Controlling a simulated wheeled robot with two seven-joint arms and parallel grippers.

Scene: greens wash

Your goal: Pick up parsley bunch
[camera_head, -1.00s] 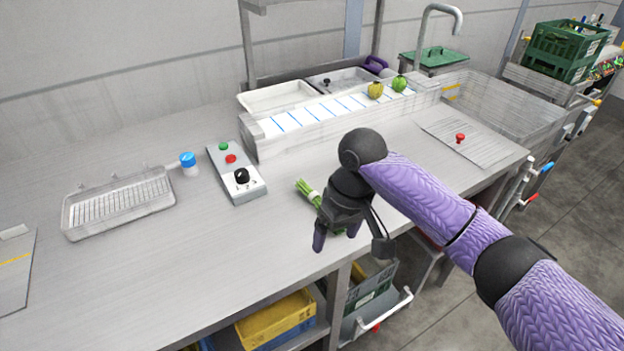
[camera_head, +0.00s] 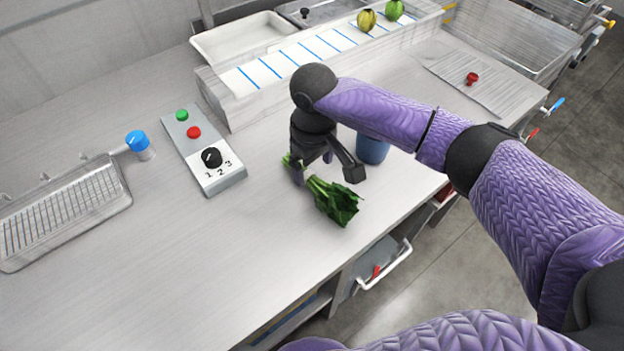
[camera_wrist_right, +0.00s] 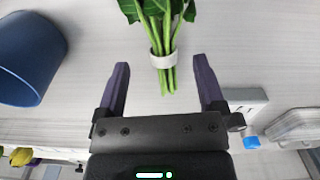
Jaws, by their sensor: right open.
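The parsley bunch (camera_head: 335,200) lies on the steel counter, its dark leaves toward the front right and its stems toward the back left. My right gripper (camera_head: 318,172) is above the stem part and covers some of it in the head view. In the right wrist view, the stems (camera_wrist_right: 168,79) with a white band (camera_wrist_right: 162,60) lie between and beyond the two spread fingers of my right gripper (camera_wrist_right: 162,78). The fingers do not close on the stems. My left gripper is not in view.
A blue cup (camera_head: 372,148) stands just behind my right gripper. A control box (camera_head: 205,160) with buttons and a dial is to the left, beside a wire-rack tray (camera_head: 75,200). A white conveyor (camera_head: 290,65) carries two round vegetables behind. The front left counter is clear.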

